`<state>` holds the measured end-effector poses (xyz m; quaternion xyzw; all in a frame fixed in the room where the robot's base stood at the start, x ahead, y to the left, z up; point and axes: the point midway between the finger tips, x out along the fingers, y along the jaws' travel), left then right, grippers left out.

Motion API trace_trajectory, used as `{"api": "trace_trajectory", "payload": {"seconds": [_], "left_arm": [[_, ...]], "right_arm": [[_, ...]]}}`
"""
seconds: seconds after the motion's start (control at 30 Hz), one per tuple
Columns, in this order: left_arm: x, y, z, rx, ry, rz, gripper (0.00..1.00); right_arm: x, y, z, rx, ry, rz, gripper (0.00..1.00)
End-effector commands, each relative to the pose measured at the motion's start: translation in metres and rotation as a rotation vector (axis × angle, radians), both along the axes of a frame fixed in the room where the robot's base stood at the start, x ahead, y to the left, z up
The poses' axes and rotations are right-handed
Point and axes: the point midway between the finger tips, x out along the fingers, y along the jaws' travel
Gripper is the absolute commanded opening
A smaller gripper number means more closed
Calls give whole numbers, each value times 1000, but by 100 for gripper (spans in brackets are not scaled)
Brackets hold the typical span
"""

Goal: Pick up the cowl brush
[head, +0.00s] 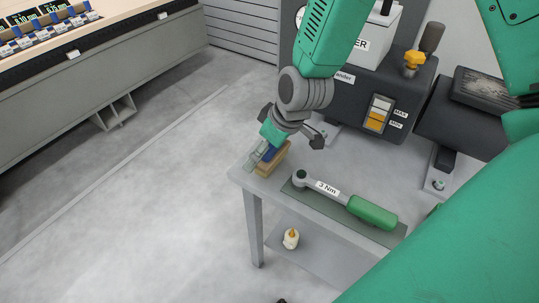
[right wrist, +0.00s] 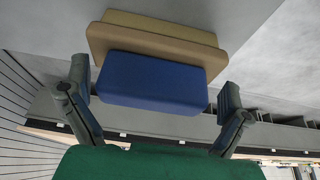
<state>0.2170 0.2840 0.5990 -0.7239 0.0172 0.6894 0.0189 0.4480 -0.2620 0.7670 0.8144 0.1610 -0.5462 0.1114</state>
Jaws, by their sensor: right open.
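The cowl brush appears to be the blue and tan block (head: 274,160) at the left corner of the grey bench (head: 330,170). My right gripper (head: 290,130) is above it, open, with its fingers spread. In the right wrist view the blue part (right wrist: 152,82) of the brush lies between the two open fingers of my right gripper (right wrist: 154,78), with a gap on both sides. The tan part (right wrist: 150,38) shows beyond the blue. The underside of the brush is hidden. My left gripper is not in view.
A torque wrench (head: 330,192) with a green handle lies on a mat beside the brush. A dark bench grinder (head: 360,95) stands behind. A small white bottle (head: 291,238) is on the lower shelf. A long workbench (head: 100,85) is at left, with clear floor between.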

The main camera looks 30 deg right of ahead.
Motion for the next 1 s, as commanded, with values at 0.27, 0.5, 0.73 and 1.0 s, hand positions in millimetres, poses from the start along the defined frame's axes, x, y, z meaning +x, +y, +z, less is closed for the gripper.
{"api": "trace_trajectory", "payload": {"seconds": [0.27,0.5,0.73,1.0], "left_arm": [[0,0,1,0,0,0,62],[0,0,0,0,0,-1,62],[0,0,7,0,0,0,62],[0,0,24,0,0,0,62]], "right_arm": [[0,-4,0,6,0,-2,61],[0,-3,-1,2,4,-3,53],[0,-2,17,2,1,-1,53],[1,-2,74,1,-4,0,53]]}}
